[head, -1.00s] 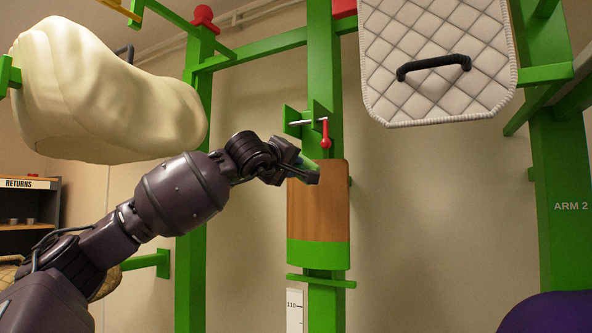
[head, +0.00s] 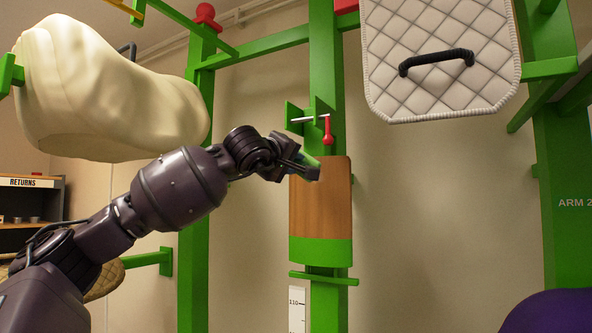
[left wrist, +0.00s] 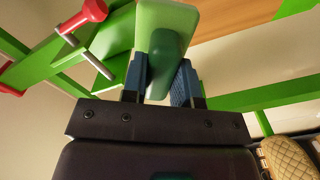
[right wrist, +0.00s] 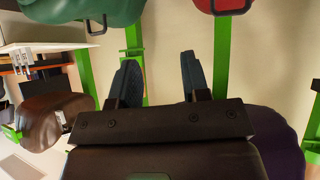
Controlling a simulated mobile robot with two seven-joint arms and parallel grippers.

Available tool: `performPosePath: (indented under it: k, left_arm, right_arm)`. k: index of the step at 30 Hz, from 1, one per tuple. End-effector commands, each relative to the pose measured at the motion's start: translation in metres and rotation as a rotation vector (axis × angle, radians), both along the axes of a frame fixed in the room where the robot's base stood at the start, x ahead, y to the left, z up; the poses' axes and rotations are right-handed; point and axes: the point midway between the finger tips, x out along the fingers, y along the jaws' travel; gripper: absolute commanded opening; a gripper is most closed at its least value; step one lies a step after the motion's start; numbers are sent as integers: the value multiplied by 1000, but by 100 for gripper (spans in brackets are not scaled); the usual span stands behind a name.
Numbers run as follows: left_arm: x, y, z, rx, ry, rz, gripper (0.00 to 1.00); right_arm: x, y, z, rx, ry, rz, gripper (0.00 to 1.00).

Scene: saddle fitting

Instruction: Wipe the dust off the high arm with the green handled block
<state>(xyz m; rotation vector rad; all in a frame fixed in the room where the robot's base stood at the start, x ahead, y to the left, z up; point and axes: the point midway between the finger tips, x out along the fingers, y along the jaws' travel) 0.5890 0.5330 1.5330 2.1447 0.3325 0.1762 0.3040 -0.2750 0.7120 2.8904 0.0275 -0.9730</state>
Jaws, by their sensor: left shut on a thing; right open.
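My left gripper (head: 308,168) is shut on the green handled block (left wrist: 165,28). In the left wrist view the block's darker green handle lies between the blue fingers, its pale green body beyond them. In the head view only a little green of the block shows at the fingertips, in front of the upper part of a wooden panel (head: 320,210) on the green post. I cannot tell whether the block touches the panel. I cannot pick out the high arm for certain, and no dust is clear. My right gripper (right wrist: 160,82) is open and empty, out of the head view.
A red-knobbed pin (head: 327,130) and green brackets sit just above the panel. A quilted pad (head: 437,50) with a black handle hangs upper right. A cream, saddle-shaped form (head: 105,95) hangs left above my arm. A purple rounded thing (head: 546,313) is low right.

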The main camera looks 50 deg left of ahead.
Motion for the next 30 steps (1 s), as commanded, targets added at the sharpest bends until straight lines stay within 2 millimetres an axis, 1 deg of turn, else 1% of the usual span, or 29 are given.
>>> performPosePath:
  k: [4, 6, 8, 10, 21, 30]
  left_arm:
    - [0, 0, 0, 0, -1, -1, 8]
    - [0, 0, 0, -1, -1, -1, 8]
    - [6, 2, 2, -5, -4, -3, 8]
    - [12, 4, 3, -5, -6, -3, 8]
    - [47, 14, 3, -2, -4, -2, 8]
    - [64, 19, 2, -1, -4, -1, 8]
  right_arm:
    - [5, 1, 9, 0, -14, 2, 43]
    - [11, 2, 17, 0, -32, 5, 43]
    - [18, 3, 28, 1, -54, 8, 43]
    - [21, 3, 33, 0, -63, 10, 43]
    - [15, 0, 33, -4, -49, 6, 43]
    - [13, -1, 37, -3, -52, 3, 43]
